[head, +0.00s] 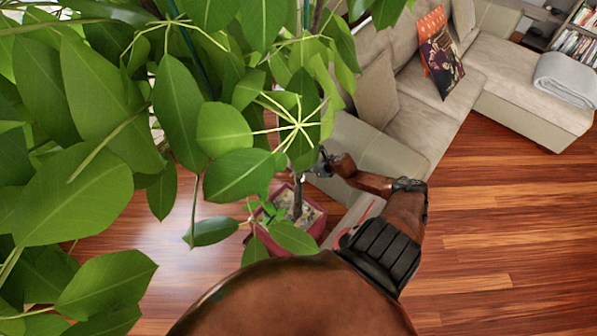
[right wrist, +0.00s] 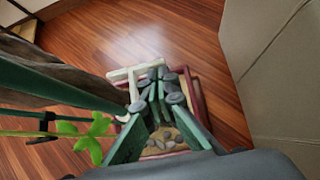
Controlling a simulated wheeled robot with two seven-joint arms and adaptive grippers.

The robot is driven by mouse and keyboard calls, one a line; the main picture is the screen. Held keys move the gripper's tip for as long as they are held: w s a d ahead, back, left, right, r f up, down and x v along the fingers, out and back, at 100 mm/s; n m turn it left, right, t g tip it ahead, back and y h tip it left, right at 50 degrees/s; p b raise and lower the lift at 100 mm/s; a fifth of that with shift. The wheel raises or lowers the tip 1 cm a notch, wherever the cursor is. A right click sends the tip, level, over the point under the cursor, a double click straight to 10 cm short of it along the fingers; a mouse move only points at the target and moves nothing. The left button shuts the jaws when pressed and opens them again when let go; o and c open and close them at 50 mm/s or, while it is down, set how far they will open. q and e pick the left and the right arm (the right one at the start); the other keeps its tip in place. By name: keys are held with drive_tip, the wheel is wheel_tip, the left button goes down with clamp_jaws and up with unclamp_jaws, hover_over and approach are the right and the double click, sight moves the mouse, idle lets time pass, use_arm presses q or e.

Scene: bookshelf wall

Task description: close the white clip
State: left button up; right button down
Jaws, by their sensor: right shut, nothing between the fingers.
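A pale, bar-like piece that looks like the white clip (right wrist: 131,74) shows just past my fingertips in the right wrist view, above the plant pot. I cannot tell how far open it is. In the head view I cannot make the clip out among the leaves. My right gripper (right wrist: 160,92) is shut and empty, with its fingertips close to the pale piece; contact is unclear. In the head view the right gripper (head: 322,164) is beside the plant's trunk (head: 298,197), partly behind leaves. My left gripper is not in view.
Large green leaves (head: 90,120) fill the left of the head view. The red pot (head: 313,221) stands on the wood floor (head: 490,230). A beige sofa (head: 425,130) is close behind. A green stake (right wrist: 70,85) and dark trunk (right wrist: 50,60) run beside the gripper.

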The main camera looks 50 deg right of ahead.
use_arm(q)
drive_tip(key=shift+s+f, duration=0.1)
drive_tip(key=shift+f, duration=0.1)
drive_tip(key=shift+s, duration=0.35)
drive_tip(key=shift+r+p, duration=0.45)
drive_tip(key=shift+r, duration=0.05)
use_arm(e)
drive_tip(key=shift+s+a+r, duration=0.15)
drive_tip(key=shift+s+a, duration=0.1)
drive_tip(key=shift+a, duration=0.55)
